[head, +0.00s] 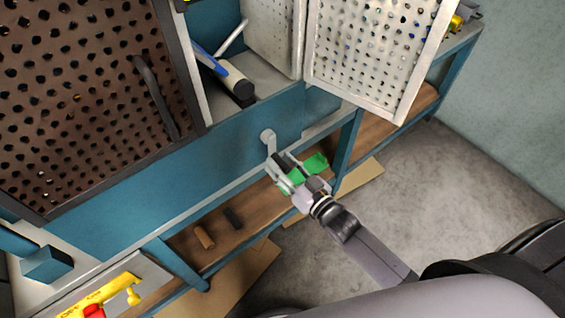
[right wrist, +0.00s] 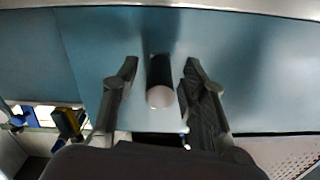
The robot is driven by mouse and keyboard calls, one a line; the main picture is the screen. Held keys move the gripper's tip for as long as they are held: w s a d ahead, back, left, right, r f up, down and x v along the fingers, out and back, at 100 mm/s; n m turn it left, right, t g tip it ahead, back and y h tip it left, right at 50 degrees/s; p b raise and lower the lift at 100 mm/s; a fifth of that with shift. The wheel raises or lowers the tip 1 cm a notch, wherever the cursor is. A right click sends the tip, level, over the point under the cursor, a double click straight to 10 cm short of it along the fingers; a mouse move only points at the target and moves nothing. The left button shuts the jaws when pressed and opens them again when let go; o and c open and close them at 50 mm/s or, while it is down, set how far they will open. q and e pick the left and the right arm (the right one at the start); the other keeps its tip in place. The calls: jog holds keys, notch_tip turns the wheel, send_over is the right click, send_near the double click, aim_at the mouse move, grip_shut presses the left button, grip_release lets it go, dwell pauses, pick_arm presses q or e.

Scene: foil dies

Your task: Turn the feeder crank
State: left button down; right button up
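The feeder crank (head: 268,136) is on the blue front panel of the machine, with a pale round hub and a short arm pointing down. Its handle is mostly hidden by my right gripper in the head view. In the right wrist view the crank handle (right wrist: 160,94) is a dark cylinder with a pale round end, pointing toward the camera. My left gripper is not in view.
A dark perforated guard (head: 90,95) stands at the left and a pale perforated panel (head: 375,55) at the upper right. The concrete floor (head: 420,190) at right is clear.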

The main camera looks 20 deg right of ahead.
jog(key=shift+w, duration=0.1)
jog(key=shift+c, duration=0.2)
grip_shut()
dwell(0.7)
